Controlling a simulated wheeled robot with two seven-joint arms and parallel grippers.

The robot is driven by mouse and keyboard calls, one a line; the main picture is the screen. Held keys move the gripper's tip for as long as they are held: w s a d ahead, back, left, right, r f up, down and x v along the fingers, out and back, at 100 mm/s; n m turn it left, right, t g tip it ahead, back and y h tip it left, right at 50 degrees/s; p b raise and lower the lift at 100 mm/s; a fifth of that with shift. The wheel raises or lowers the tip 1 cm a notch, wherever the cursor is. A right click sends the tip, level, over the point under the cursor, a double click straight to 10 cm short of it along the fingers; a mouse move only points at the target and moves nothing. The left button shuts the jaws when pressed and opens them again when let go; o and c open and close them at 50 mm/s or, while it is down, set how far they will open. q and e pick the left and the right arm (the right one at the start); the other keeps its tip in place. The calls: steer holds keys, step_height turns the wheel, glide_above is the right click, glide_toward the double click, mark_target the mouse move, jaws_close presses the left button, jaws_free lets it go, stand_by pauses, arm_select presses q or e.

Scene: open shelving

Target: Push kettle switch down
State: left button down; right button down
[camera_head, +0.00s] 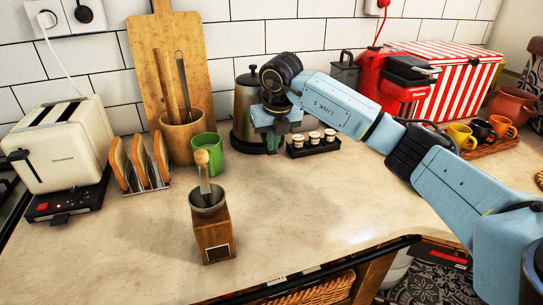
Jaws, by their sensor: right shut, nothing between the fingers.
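The kettle (245,100) stands on the counter against the tiled wall, a dull metal body with a dark lid and a dark base. My right arm reaches in from the right, and its wrist covers the kettle's right side. My right gripper (272,145) points down at the kettle's lower right, close to the base. It is shut with nothing between its fingers. I cannot tell whether the fingertips touch the kettle. The kettle switch is not visible behind my wrist and gripper. My left gripper is not in view.
A green mug (208,157) stands just left of the kettle, and a small dark tray (314,147) with little jars is on its right. A wooden grinder (213,235) stands in front. A toaster (62,145) and toast rack (140,165) are at left.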

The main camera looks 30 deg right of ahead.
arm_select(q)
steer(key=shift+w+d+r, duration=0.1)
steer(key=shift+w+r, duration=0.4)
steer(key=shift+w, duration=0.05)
arm_select(e)
steer(key=shift+w+f, duration=0.1)
steer(key=shift+f, duration=0.25)
step_height(320, 180, down, 3)
steer(key=shift+r+b, duration=0.2)
steer(key=shift+b, duration=0.6)
steer(key=shift+s+r, duration=0.1)
steer(key=shift+s, duration=0.15)
steer(key=shift+s+a+r+p, duration=0.15)
steer(key=shift+s+r+p, duration=0.1)
steer(key=shift+s+p, duration=0.25)
steer(key=shift+s+a+r+p, duration=0.1)
steer(key=shift+s+r+p, duration=0.1)
steer(key=shift+s+p, duration=0.2)
steer(key=shift+s+a, duration=0.1)
steer(key=shift+s, duration=0.3)
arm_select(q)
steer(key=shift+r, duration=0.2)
